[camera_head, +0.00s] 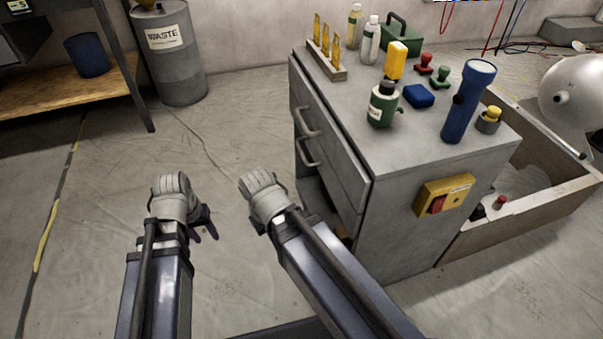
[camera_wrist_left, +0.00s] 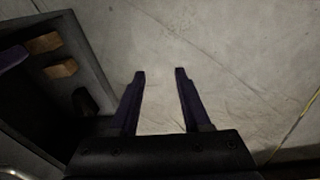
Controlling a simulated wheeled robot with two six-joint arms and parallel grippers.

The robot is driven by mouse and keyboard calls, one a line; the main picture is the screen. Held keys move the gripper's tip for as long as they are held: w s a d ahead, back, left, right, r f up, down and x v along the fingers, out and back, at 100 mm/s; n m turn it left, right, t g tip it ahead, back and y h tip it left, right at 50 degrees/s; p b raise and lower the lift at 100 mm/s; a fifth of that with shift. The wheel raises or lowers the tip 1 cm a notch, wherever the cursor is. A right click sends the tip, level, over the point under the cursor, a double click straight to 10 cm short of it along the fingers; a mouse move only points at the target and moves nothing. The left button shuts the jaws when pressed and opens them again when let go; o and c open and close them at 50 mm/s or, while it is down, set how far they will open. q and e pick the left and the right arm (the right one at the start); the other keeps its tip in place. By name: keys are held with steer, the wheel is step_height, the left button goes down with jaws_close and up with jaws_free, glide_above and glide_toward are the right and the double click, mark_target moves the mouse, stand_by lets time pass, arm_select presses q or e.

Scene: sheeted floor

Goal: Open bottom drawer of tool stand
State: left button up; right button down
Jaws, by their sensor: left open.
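The grey tool stand (camera_head: 420,150) is right of centre in the head view. Its left-facing front has an upper drawer handle (camera_head: 306,122) and a lower handle (camera_head: 311,153); both drawer fronts look flush. Below them is a dark opening, partly hidden by my right arm. My left gripper (camera_head: 203,227) is open and empty, pointing down over the floor, left of the stand and apart from it. Its fingers are parted in the left wrist view (camera_wrist_left: 160,76), with bare floor between them. My right gripper (camera_head: 258,225) is closer to the stand; its jaws are mostly hidden.
The stand's top holds bottles (camera_head: 382,103), a blue flashlight (camera_head: 468,100) and other tools. A dark compartment with wooden blocks (camera_wrist_left: 60,69) shows in the left wrist view. A waste barrel (camera_head: 172,55) stands at the back left. Floor left of the stand is clear.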

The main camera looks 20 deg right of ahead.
arm_select(q)
step_height(320, 180, down, 7)
steer(key=w+d+h+b, duration=0.2)
steer(key=b, duration=0.3)
steer(key=n+t+h+b, duration=0.4)
steer(key=n+t+h, duration=0.15)
steer(key=h, duration=0.65)
glide_toward(302, 151)
steer(key=d, duration=0.2)
steer(key=shift+m+t, duration=0.25)
steer(key=shift+f+b+x, duration=0.2)
steer(key=shift+x, duration=1.2)
steer(key=shift+f+b+x, duration=0.15)
steer(key=shift+f+x, duration=0.05)
steer(key=shift+x, duration=1.15)
steer(key=shift+f+b+x, duration=0.15)
steer(key=shift+b+x, duration=0.05)
steer(key=shift+x, duration=1.2)
arm_select(e)
step_height(302, 151, down, 12)
steer(key=shift+f, duration=0.2)
arm_select(q)
steer(key=shift+w+a, duration=0.15)
steer(key=shift+a, duration=0.05)
jaws_close()
